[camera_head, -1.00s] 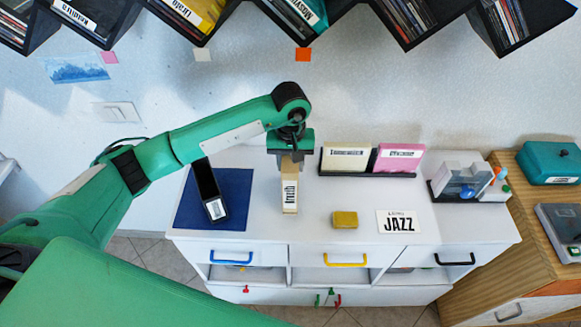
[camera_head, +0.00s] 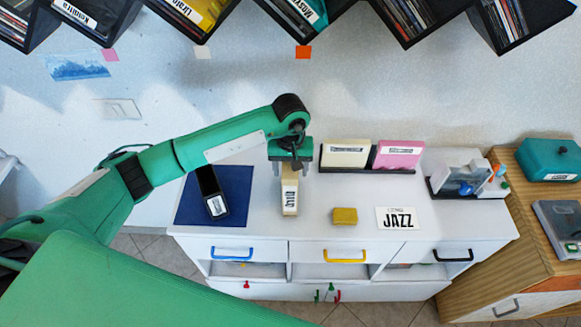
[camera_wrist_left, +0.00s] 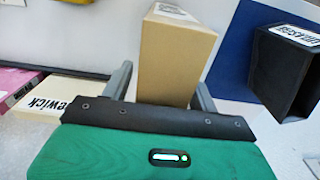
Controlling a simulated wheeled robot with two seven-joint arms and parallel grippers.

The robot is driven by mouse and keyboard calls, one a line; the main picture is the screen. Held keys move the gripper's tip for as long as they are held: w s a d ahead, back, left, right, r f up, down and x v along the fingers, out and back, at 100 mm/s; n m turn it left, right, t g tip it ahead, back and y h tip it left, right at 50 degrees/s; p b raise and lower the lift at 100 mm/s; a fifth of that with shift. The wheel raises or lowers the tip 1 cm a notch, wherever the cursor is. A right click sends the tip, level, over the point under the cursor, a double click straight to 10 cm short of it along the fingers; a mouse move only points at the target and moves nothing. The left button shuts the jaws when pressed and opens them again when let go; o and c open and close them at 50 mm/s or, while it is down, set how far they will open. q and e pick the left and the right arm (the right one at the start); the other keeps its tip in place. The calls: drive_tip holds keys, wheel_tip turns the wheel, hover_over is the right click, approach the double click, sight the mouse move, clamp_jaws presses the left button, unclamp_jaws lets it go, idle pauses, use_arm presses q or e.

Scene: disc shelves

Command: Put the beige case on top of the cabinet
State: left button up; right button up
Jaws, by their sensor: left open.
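The beige case (camera_head: 289,196), a narrow box with a white label, stands on the white cabinet's top (camera_head: 310,222). My left gripper (camera_head: 290,168) is above and behind its far end. In the left wrist view the case (camera_wrist_left: 176,58) is between the two spread fingers (camera_wrist_left: 160,85), and the jaws are open around it. A small gap shows at the left finger; contact at the right finger I cannot tell. My right gripper is not in view.
A black case (camera_head: 211,192) is on a blue mat (camera_head: 236,188) to the left. A rack (camera_head: 368,170) holds cream and pink cases behind. A yellow block (camera_head: 345,216) and JAZZ card (camera_head: 398,218) lie to the right. Disc shelves (camera_head: 400,22) hang above.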

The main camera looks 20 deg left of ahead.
use_arm(q)
drive_tip(key=shift+r+p, duration=0.2)
drive_tip(key=shift+p, duration=0.1)
wheel_tip(320, 180, up, 10)
drive_tip(key=b, duration=0.5)
drive_tip(key=shift+r, duration=0.95)
